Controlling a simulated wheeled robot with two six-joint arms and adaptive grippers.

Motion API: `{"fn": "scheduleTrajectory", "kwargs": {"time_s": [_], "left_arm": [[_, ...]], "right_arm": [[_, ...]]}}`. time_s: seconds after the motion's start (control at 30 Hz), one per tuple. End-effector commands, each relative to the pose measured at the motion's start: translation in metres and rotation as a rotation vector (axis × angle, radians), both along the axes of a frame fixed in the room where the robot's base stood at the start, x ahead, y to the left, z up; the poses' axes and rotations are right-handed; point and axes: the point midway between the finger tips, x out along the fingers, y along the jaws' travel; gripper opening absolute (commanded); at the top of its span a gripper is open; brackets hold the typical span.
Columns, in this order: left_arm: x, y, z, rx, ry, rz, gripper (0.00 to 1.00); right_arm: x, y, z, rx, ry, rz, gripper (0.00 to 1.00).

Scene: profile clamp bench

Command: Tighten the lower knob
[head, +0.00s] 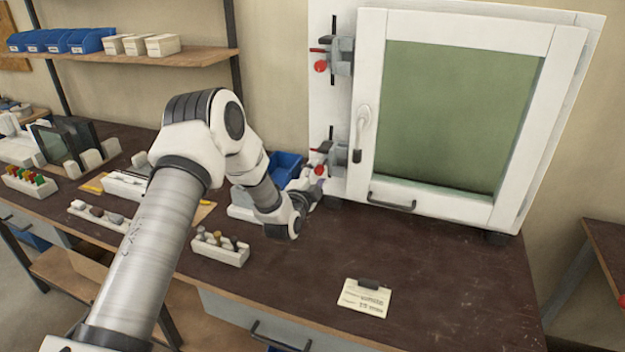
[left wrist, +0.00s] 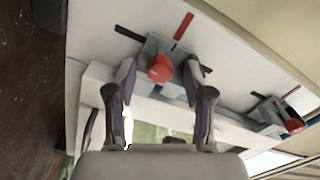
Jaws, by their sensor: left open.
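The lower red knob (head: 320,169) sits on a grey clamp (head: 338,156) at the lower left of the white framed cabinet (head: 455,203). In the left wrist view the lower knob (left wrist: 160,69) appears between the fingertips. My left gripper (head: 316,186) is open at the lower clamp, with its fingers (left wrist: 158,82) spread on either side of the knob in the wrist view. I cannot tell how deep the knob is between them or whether they touch it. The upper red knob (head: 320,66) is on a similar clamp above. My right gripper is not in view.
A handle (head: 362,130) is on the cabinet's door frame, close right of the clamps. A blue bin (head: 285,167) and a small block rack (head: 220,249) stand near my left arm. A label card (head: 364,298) lies on the otherwise clear front bench.

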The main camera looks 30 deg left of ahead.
Motion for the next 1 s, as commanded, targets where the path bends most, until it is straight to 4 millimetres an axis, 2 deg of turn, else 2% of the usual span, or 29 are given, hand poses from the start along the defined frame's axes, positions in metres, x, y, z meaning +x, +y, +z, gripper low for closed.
{"fn": "scheduleTrajectory", "kwargs": {"time_s": [0.17, 0.4, 0.5, 0.63, 1.0], "left_arm": [[-0.028, -0.007, 0.000, -0.005, 0.003, 0.001, 0.52], [-0.088, -0.021, 0.000, -0.003, 0.001, 0.001, 0.52], [-0.104, -0.025, -0.001, -0.001, 0.001, 0.001, 0.52], [-0.113, -0.027, 0.000, -0.001, -0.001, 0.001, 0.52], [-0.113, -0.027, 0.000, 0.000, -0.001, 0.000, 0.52]], "right_arm": [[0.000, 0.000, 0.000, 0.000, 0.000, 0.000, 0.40], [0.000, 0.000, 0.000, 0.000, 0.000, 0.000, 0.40], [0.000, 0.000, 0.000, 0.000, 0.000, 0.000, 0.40], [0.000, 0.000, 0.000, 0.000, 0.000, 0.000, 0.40], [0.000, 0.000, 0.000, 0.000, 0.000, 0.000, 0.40]]}}
